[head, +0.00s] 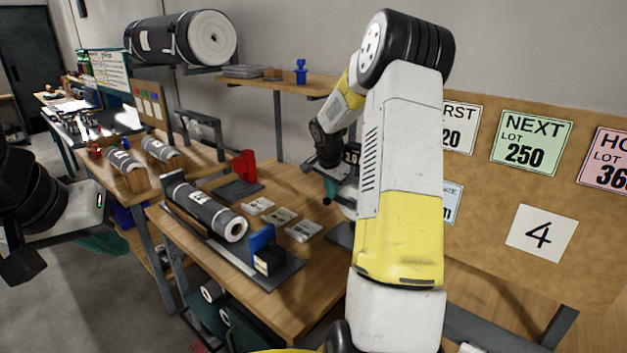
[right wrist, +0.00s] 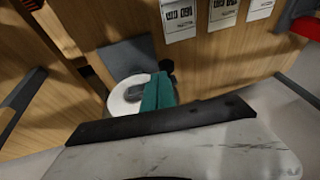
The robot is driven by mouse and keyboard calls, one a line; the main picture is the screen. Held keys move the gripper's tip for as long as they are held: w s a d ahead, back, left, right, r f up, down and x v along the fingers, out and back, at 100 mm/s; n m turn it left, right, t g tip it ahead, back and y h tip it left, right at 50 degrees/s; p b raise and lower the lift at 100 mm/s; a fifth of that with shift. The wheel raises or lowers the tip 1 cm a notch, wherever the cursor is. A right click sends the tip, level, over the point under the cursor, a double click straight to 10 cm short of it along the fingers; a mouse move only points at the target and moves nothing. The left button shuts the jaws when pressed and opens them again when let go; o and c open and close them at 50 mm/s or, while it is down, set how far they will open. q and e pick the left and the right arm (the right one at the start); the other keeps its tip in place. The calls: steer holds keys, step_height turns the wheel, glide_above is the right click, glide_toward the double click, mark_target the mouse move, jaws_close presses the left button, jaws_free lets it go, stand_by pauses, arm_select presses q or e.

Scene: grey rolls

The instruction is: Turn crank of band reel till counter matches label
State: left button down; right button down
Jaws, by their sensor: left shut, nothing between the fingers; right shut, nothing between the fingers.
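My right gripper (right wrist: 158,92) shows teal fingers, shut and empty, over the reel. In the head view its teal fingers (head: 330,188) are partly hidden by my arm. The band reel's white disc (right wrist: 128,94) lies on a grey plate (right wrist: 127,57), partly covered by the fingers. A black knob (right wrist: 167,66), perhaps the crank's, is right beside the fingertips; I cannot tell whether they touch. A small dark counter (head: 351,157) seems to read 3.0, partly behind my arm. My left gripper (head: 102,241) is shut and empty, away from the bench.
A grey roll (head: 205,210) lies in a holder on the bench, with a blue block (head: 262,240) at its end. Several small cards (head: 280,215) lie between roll and reel. A red bracket (head: 245,166) stands behind. A large roll (head: 180,38) hangs on the wall. Lot signs (head: 530,141) hang right.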

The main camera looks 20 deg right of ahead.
mark_target(327, 199)
steer(key=shift+w+a+f, duration=0.15)
steer(key=shift+w+f, duration=0.15)
steer(key=shift+f, duration=0.25)
steer(key=shift+w+a+f+g+h, duration=0.25)
steer(key=shift+f+g+h, duration=0.15)
steer(key=shift+g, duration=0.2)
steer(key=shift+w+a+f+g+h, duration=0.15)
steer(key=shift+w+f+g+h, duration=0.15)
steer(key=shift+g, duration=0.3)
step_height(327, 199, down, 4)
steer(key=n+g+h, duration=0.1)
steer(key=g+h, duration=0.2)
steer(key=g, duration=0.1)
steer(key=shift+w+g, duration=0.1)
steer(key=shift+g, duration=0.2)
steer(key=shift+f, duration=0.15)
